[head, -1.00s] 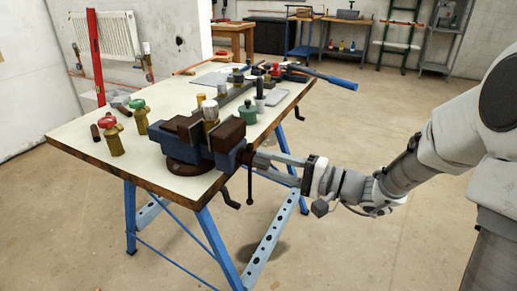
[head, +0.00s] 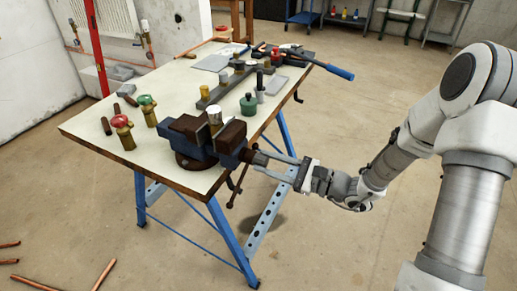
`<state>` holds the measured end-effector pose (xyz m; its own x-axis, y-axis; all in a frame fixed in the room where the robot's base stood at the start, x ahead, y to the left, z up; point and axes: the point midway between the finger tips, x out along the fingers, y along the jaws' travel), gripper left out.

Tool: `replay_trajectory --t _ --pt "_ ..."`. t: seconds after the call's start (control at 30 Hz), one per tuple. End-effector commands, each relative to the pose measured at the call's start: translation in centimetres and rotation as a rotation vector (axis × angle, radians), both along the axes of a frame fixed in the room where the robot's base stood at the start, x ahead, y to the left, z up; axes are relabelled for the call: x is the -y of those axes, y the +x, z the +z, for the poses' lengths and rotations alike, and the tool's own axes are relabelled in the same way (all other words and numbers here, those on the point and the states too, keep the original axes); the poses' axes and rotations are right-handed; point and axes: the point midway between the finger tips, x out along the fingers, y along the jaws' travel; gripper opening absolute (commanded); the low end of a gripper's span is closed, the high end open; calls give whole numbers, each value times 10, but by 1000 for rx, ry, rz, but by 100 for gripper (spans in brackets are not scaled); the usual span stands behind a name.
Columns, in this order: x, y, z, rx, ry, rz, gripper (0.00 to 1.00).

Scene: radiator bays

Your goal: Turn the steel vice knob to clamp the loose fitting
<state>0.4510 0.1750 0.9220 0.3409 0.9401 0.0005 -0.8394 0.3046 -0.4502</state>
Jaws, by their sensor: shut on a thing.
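The blue vice (head: 190,160) with brown jaws is mounted at the near corner of the workbench. The loose fitting (head: 215,117), with a pale top, stands upright between the jaws; its lower part is hidden, and I cannot tell whether both jaws touch it. The steel vice knob (head: 251,157) is at the right end of the vice, with a thin bar (head: 238,186) hanging tilted below it. My gripper (head: 262,161) reaches in from the right, its two fingers shut on the knob, which they partly hide.
Two valves, one red-topped (head: 122,131) and one green-topped (head: 148,110), stand left of the vice. A green bottle-like item (head: 248,104) and several tools stand behind it. A blue-handled tool (head: 333,71) overhangs the bench's far right. Copper pipes (head: 104,273) lie on the floor at left.

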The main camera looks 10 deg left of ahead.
Motion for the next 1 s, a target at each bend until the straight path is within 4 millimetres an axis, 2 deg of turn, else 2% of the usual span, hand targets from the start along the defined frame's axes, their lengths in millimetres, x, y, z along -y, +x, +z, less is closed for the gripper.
replay_trajectory --t 1.0 --pt "3 -2 0 -1040 368 -7 0"
